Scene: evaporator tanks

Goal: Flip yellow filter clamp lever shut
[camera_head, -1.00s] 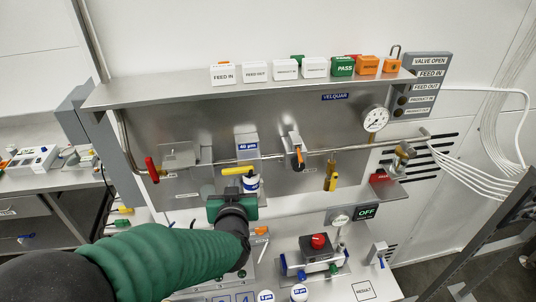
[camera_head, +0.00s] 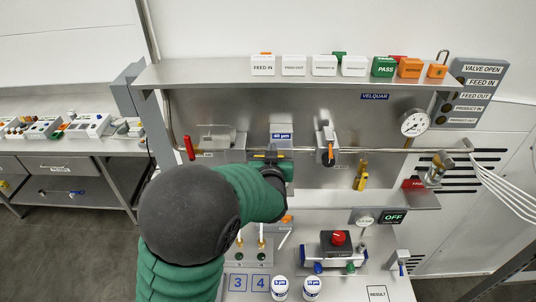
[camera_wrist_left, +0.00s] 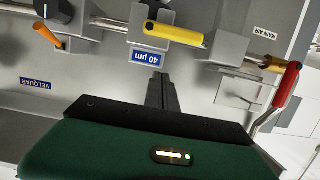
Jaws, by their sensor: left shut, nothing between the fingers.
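The yellow filter clamp lever (camera_wrist_left: 174,34) shows in the left wrist view, sticking out sideways from a grey filter housing with a blue 40 µm label (camera_wrist_left: 146,57). In the head view my arm hides most of the lever; the housing (camera_head: 281,129) shows above my gripper. My left gripper (camera_head: 284,166) is in front of the filter. In the left wrist view its dark fingers (camera_wrist_left: 161,92) are closed together, empty, and appear beside the label, apart from the lever in the picture. My right gripper is not in view.
A red-handled valve (camera_head: 189,148) stands left of the filter and an orange-handled valve (camera_head: 328,152) right of it. A pipe runs across the panel. Word blocks (camera_head: 352,66) line the shelf above. A red-knobbed device (camera_head: 337,239) and white cups (camera_head: 280,285) stand below.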

